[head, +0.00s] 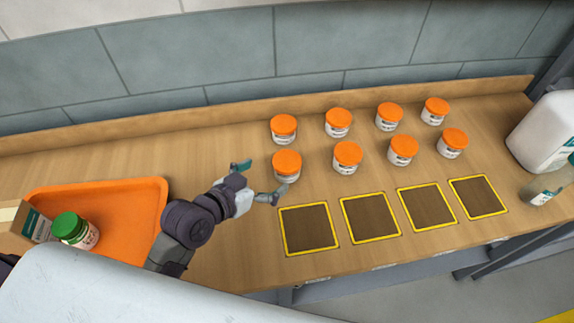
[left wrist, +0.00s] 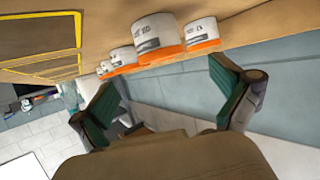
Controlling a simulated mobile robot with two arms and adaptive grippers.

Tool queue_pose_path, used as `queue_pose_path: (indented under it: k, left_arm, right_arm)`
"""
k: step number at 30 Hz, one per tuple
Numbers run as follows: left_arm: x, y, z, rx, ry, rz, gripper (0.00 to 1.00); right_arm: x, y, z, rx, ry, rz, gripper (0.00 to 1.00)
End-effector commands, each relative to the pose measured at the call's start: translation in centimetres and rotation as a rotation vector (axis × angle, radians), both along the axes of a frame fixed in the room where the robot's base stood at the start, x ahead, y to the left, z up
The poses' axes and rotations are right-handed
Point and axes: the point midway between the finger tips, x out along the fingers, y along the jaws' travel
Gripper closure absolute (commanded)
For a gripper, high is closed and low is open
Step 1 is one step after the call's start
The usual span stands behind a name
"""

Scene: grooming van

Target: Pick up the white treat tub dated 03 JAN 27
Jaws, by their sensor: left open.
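Several white tubs with orange lids stand upright in two rows on the wooden counter. The front-left tub (head: 287,177) is closest to my left gripper (head: 259,181), which is open and empty just to its left, fingers pointing toward it. Behind it stands the back-left tub (head: 283,139). In the left wrist view the picture is upside down; a large near tub (left wrist: 157,32) and a smaller one (left wrist: 202,32) show beyond my open fingers (left wrist: 163,85). Dark print shows on the labels, but I cannot read any date, so I cannot tell which tub is 03 JAN 27. My right gripper is not in view.
Several yellow-edged dark squares (head: 309,229) lie empty along the counter's front. An orange tray (head: 140,208) at left holds a green-lidded jar (head: 76,231) and a box (head: 31,224). A white jug (head: 545,132) and clear bottle (head: 548,187) stand at right. A low ledge runs behind the tubs.

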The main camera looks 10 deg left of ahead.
Motion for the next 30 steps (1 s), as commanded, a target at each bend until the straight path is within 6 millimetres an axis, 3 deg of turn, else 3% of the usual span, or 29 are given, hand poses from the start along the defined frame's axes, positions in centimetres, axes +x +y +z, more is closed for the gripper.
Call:
queue_pose_path:
  k: [4,11,21,30]
  left_arm:
    - [2.2,-1.1,-0.8,0.0,0.0,0.0,0.0]
    - [3.5,-1.7,-1.5,0.001,0.0,0.0,0.0]
    - [6.9,-3.3,-3.5,0.0,-0.001,0.0,0.0]
    - [7.3,-3.5,-3.8,0.002,-0.001,-0.001,0.0]
  right_arm:
    - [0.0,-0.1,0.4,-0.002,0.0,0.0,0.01]
    - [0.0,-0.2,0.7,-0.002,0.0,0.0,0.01]
    - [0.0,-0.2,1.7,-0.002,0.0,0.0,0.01]
    - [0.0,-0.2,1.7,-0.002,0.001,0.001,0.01]
